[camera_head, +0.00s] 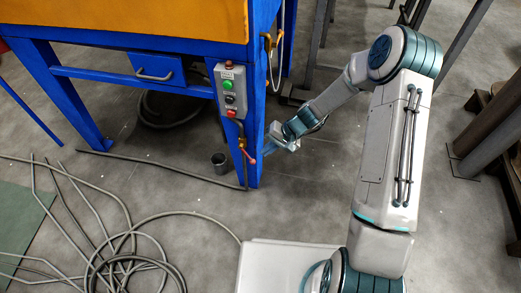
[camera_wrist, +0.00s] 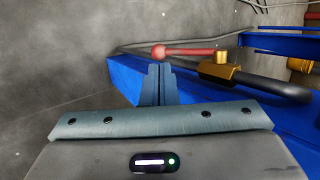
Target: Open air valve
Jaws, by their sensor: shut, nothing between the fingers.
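The air valve, a brass body (camera_head: 242,143) with a red lever (camera_head: 250,157), is on the lower part of the blue machine's front leg. In the wrist view the red lever (camera_wrist: 190,52) with its ball end extends left from the brass valve body (camera_wrist: 219,72), which sits on a dark pipe. My gripper (camera_wrist: 160,66) is shut and empty, its fingertips just below the ball end in that picture. I cannot tell whether they touch it. In the head view my gripper (camera_head: 270,149) is beside the leg, right of the lever, its tips partly hard to make out.
The blue leg (camera_head: 245,105) stands close to my fingers. A grey control box (camera_head: 231,90) with buttons and another brass fitting (camera_head: 268,42) are above. Floor right of the leg is clear.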

